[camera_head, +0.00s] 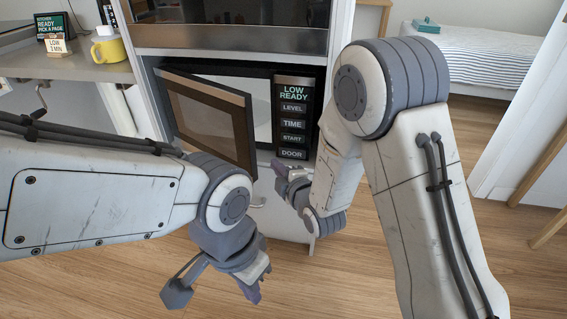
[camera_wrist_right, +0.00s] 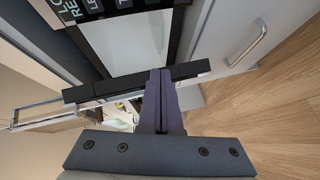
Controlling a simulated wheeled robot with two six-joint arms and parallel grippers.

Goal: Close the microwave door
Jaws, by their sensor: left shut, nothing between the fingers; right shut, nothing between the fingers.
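The microwave (camera_head: 292,115) sits in a cabinet bay, with a lit panel reading LOW READY and buttons down to DOOR. Its dark-framed door (camera_head: 213,120) stands open, hinged on the left and swung out toward me, with the pale interior showing behind its free edge. My right gripper (camera_head: 280,170) is shut and empty, in front of the bay's lower part, right of the door's free edge. Its closed purple fingers (camera_wrist_right: 161,100) show in the right wrist view, with part of the panel (camera_wrist_right: 80,10) at upper left. My left gripper (camera_head: 252,291) is shut and empty, low over the floor.
A dark-fronted appliance (camera_head: 230,38) is above the microwave. A pale cabinet front with a metal handle (camera_wrist_right: 247,45) is below it. The counter at left holds a yellow mug (camera_head: 108,48) and small signs (camera_head: 58,45). Open wooden floor (camera_head: 340,275) lies in front; a bed (camera_head: 480,55) is behind right.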

